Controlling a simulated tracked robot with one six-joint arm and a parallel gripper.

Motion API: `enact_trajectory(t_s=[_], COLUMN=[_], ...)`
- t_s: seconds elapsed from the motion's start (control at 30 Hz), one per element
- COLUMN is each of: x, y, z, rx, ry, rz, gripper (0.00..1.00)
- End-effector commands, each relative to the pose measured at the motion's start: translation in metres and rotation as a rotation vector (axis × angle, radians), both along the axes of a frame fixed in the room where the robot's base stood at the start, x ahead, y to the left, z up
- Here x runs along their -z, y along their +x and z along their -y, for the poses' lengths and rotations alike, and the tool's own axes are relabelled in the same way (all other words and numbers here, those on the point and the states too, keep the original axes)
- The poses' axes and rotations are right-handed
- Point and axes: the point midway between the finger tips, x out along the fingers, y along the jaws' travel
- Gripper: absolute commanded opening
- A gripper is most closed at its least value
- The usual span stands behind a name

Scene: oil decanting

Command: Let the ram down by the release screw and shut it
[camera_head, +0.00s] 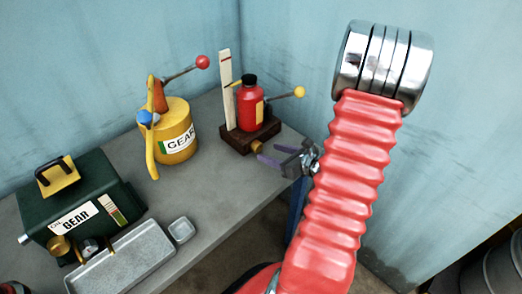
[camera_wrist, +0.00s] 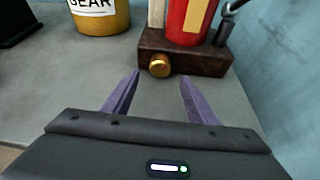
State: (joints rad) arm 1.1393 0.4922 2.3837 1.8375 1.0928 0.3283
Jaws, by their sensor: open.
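The jack stands at the back right of the bench, with a red ram body (camera_head: 251,108) on a dark brown base (camera_head: 237,137). Its black top sits low beside the upright white gauge strip (camera_head: 227,85) with red marks. A lever with a yellow ball (camera_head: 299,92) sticks out to the right. The brass release screw (camera_wrist: 159,66) is on the front face of the base, and it also shows in the head view (camera_head: 257,147). My gripper (camera_wrist: 158,90) is open and empty, its purple fingers in front of the screw and apart from it.
A yellow GEAR can (camera_head: 175,132) with a red-ball lever stands left of the jack. A dark green GEAR box (camera_head: 75,208), a grey tray (camera_head: 122,262) and a small dish (camera_head: 181,230) are farther left and nearer. The bench is clear before the jack; blue walls close behind.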

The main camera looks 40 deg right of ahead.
Motion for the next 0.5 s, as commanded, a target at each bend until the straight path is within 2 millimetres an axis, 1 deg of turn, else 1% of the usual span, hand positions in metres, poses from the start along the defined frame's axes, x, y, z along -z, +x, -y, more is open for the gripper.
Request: enact_trajectory(t_s=[0.1, 0.3, 0.5], x=[0.007, 0.016, 0.022], y=[0.015, 0.039, 0.052], z=[-0.002, -0.003, -0.003], rx=[-0.002, -0.003, -0.001], ry=[0.002, 0.001, 0.0], rz=[0.0, 0.0, -0.001], gripper=[0.53, 0.53, 0.53])
